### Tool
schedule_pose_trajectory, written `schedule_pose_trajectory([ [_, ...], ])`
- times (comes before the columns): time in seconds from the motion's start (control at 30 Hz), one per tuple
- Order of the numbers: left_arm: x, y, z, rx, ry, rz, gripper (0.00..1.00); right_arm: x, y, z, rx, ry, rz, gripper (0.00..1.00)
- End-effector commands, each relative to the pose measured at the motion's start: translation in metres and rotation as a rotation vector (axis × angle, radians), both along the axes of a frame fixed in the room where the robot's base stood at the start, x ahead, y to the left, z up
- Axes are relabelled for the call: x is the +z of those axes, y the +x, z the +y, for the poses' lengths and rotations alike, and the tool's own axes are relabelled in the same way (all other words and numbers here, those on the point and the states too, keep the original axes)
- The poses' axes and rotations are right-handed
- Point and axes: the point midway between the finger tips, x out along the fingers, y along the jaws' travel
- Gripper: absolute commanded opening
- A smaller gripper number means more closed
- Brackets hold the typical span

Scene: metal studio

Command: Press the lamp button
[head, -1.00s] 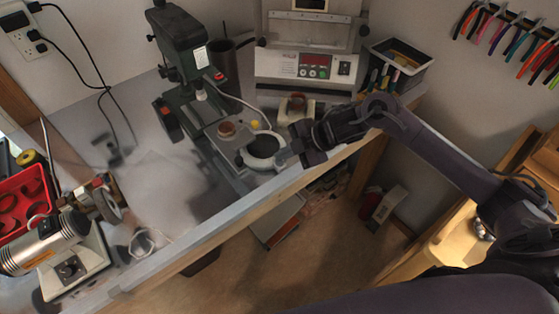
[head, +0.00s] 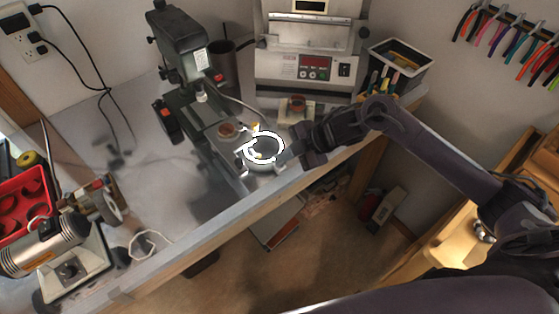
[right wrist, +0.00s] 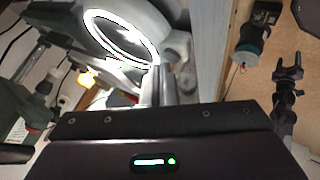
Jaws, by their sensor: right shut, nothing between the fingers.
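The ring-shaped lamp (head: 262,162) stands near the front edge of the workbench, and its ring glows bright white. In the right wrist view the lit lamp (right wrist: 145,14) fills the top middle. My right gripper (head: 282,159) is shut and empty, with its fingertips at the right side of the lamp. In the right wrist view the closed fingers (right wrist: 158,86) point at the lamp's base and are very close to it; I cannot tell if they touch. The lamp button is not clearly visible. My left gripper is not in view.
A dark green drill press (head: 183,50) stands left of the lamp on the workbench (head: 165,200). A control box (head: 300,72) and a black bin (head: 402,62) are behind. A grinder (head: 45,248) and red tray (head: 22,205) are at left. The bench middle is clear.

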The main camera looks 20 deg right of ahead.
Motion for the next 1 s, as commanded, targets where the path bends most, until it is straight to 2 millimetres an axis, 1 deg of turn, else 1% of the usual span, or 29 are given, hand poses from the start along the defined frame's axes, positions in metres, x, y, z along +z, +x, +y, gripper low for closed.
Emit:
schedule_pose_trajectory([
  [0.03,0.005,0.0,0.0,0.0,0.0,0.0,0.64,0.005,0.0,0.0,0.0,0.0,0.0,0.0],
  [0.07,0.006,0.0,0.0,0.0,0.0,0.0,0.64,0.007,0.0,0.0,0.0,0.0,0.0,0.0],
  [0.37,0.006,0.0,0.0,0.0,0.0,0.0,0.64,0.006,0.0,0.0,0.0,0.0,0.0,0.0],
  [0.47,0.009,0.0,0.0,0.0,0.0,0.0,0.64,0.01,0.0,0.0,0.0,0.0,-0.001,0.0],
  [1.0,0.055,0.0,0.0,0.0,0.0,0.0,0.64,0.063,0.0,0.0,0.001,0.0,-0.002,0.0],
])
